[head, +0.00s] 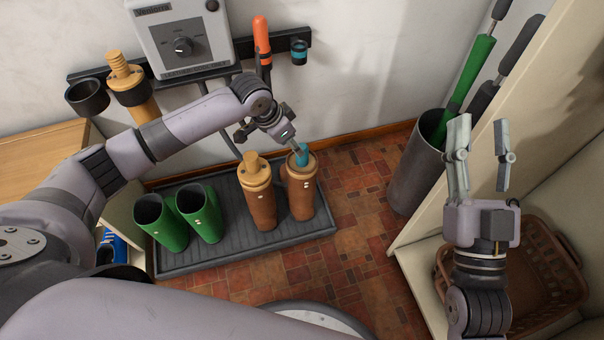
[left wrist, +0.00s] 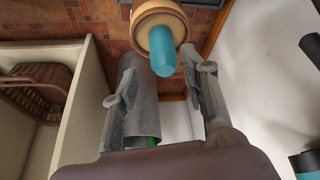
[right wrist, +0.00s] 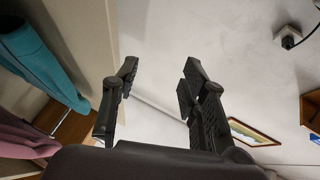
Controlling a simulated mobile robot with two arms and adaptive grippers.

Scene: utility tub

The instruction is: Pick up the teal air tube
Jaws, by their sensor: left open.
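The teal air tube (head: 302,156) stands up out of the top of the right-hand brown boot (head: 300,190). In the left wrist view the tube (left wrist: 162,52) points toward my camera from the boot's pale round top. My left gripper (head: 291,144) is just above the tube in the head view, where its fingers are small. In the left wrist view the left gripper (left wrist: 158,84) is open, and the tube's near end shows between its fingertips, apart from both. My right gripper (head: 481,140) is open and empty, raised at the right; its fingers are also apart in the right wrist view (right wrist: 157,82).
A second brown boot (head: 258,200) and two green boots (head: 198,215) stand on the dark ridged tray (head: 225,258). A grey bin (head: 414,180) holds green and dark umbrellas. A wall rack (head: 300,40) and a grey control box (head: 180,40) are behind. Tiled floor is clear right of the tray.

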